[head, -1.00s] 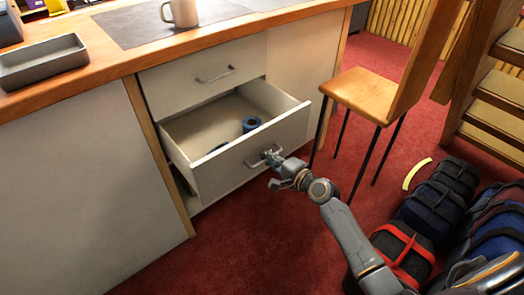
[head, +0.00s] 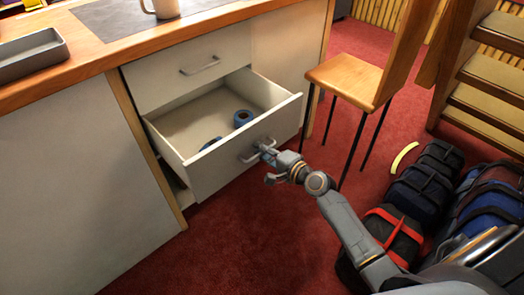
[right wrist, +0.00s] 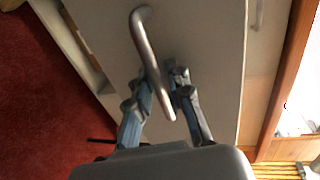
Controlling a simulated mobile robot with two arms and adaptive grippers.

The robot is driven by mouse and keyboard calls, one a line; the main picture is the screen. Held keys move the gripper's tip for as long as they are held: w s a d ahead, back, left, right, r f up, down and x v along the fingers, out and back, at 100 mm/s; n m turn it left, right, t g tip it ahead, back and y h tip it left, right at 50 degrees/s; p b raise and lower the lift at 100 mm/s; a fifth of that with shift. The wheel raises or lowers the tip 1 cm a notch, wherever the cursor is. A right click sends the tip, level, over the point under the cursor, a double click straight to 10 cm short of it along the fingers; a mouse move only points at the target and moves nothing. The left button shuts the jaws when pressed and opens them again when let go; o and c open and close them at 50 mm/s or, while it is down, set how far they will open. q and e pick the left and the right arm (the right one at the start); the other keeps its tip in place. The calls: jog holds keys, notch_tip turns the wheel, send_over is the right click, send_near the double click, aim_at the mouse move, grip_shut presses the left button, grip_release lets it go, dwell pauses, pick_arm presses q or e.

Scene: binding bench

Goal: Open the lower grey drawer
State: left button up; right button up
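The lower grey drawer (head: 228,158) stands well open below the closed upper drawer (head: 190,72) in the head view. Two blue ring-shaped things (head: 242,118) lie inside it, one partly hidden by the drawer front. My right gripper (head: 264,150) is at the lower drawer's front. In the right wrist view, its fingers (right wrist: 166,82) are closed around the metal bar handle (right wrist: 146,42), one on each side. My left gripper is not in view.
A wooden chair (head: 345,78) stands close to the right of the drawer. Several bags (head: 418,185) lie on the red carpet at the right, near my right arm. A grey tray (head: 32,58) and a mug (head: 162,8) are on the bench top. Carpet in front of the drawer is clear.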

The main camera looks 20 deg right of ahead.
jog(key=shift+s, duration=0.1)
jog(key=shift+s+d, duration=0.15)
jog(key=shift+s, duration=0.1)
jog(key=v, duration=1.1)
jog(key=shift+s, duration=0.15)
